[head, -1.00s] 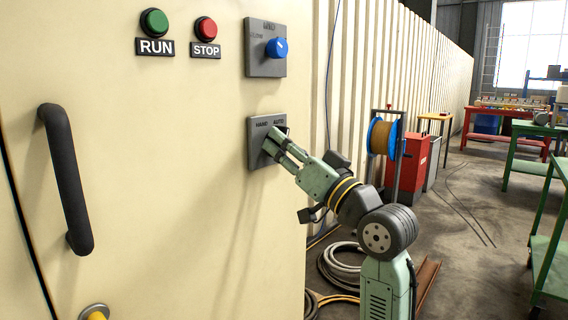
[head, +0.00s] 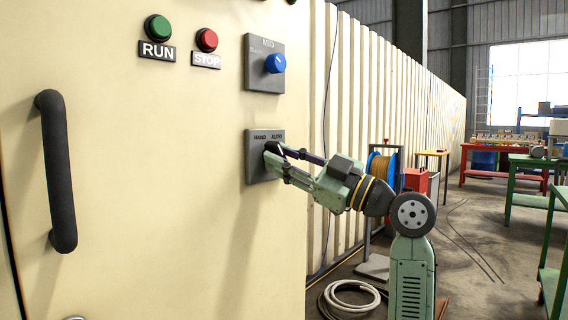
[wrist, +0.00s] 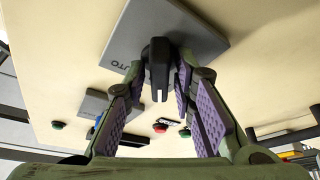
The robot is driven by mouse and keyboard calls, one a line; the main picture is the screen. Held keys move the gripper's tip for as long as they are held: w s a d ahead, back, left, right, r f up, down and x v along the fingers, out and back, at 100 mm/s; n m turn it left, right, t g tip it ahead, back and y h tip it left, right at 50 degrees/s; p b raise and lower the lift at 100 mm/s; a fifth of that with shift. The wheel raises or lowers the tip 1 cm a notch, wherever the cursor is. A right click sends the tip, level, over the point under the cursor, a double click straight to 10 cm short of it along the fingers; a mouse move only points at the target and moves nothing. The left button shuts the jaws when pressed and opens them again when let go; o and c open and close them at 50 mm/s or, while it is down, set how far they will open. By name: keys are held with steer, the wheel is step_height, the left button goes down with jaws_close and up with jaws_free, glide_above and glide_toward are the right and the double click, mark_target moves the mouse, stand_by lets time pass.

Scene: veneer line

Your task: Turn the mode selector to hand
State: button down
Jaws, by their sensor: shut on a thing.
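The mode selector is a dark grey plate (head: 254,171) marked HAND on the left and AUTO on the right, on the cream cabinet. Its black knob (wrist: 158,68) with a white pointer line shows in the wrist view, between my fingers. My gripper (head: 273,151) reaches in from the right and is shut on the knob, hiding most of it in the head view. In the wrist view, the plate (wrist: 140,38) shows part of the AUTO label. I cannot tell for sure which label the pointer line faces.
Above the plate is another plate with a blue knob (head: 275,63). A green RUN button (head: 158,27) and a red STOP button (head: 207,40) sit to the upper left. A black door handle (head: 58,170) stands out at the left. A hose coil (head: 350,299) lies on the floor.

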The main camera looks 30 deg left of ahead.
steer(key=shift+r+n+g+h, duration=0.1)
steer(key=shift+n+g+h, duration=0.4)
steer(key=shift+n, duration=0.9)
steer(key=shift+w, duration=0.1)
steer(key=c, duration=1.6)
jaws_free()
steer(key=v, duration=1.2)
steer(key=shift+w, duration=0.1)
